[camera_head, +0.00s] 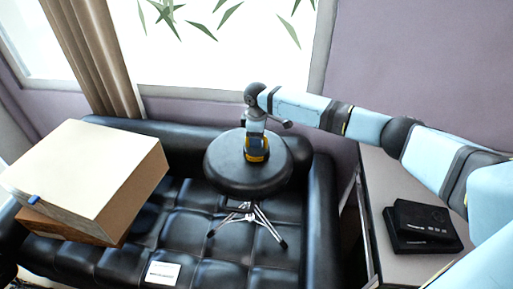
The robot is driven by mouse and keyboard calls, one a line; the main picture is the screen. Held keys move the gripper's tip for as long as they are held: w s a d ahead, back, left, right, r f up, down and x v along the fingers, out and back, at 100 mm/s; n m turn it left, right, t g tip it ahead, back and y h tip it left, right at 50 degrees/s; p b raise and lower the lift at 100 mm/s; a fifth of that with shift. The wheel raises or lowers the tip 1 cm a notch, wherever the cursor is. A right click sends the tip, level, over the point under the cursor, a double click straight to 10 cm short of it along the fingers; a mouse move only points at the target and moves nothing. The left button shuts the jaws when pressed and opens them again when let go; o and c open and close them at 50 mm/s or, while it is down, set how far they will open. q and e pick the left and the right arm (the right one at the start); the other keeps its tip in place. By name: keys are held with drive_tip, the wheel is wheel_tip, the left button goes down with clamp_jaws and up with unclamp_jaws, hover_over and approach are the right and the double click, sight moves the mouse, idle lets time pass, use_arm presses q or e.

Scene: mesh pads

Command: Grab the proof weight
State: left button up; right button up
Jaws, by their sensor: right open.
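My right arm comes in from the right, and its wrist bends down over a round black stool seat (225,172). My right gripper (257,156), with yellow and dark parts at its end, points down just over or at the seat; I cannot tell if it touches it. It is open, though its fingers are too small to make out. I cannot pick out the proof weight with certainty; if it is on the stool, the gripper hides it. My left gripper is not in view.
A black tufted sofa (190,232) stands behind and under the stool. A large cream box (90,170) lies at the left, a white card (162,274) on the sofa. Black devices (424,226) lie on a grey side table (385,180) at the right.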

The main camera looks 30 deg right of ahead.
clamp_jaws()
idle(1.4)
drive_tip(key=shift+w+r, duration=0.1)
drive_tip(key=shift+r, duration=0.05)
